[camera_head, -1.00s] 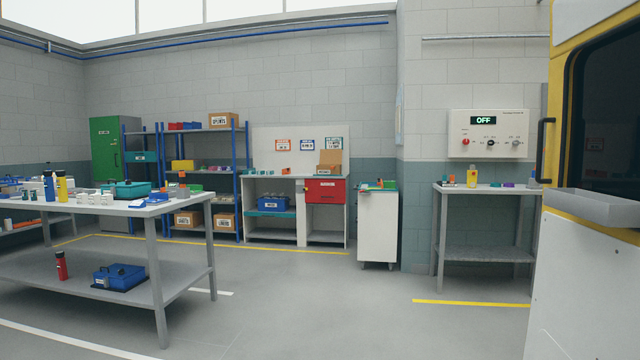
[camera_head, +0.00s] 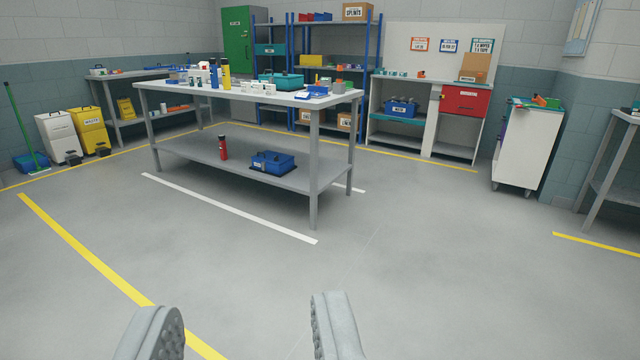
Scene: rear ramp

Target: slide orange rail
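My gripper (camera_head: 248,335) shows at the bottom of the view. Its two grey fingers stand well apart with only floor between them, so it is open and empty. I cannot make out an orange rail in this view. Small orange items lie on the white cart (camera_head: 520,150) at the right, too small to tell what they are.
A grey worktable (camera_head: 240,93) with bottles and boxes stands ahead, with a blue toolbox (camera_head: 272,163) on its lower shelf. Yellow and white bins (camera_head: 90,130) stand at the left. A grey bench (camera_head: 608,180) is at the right edge. The floor in front is clear.

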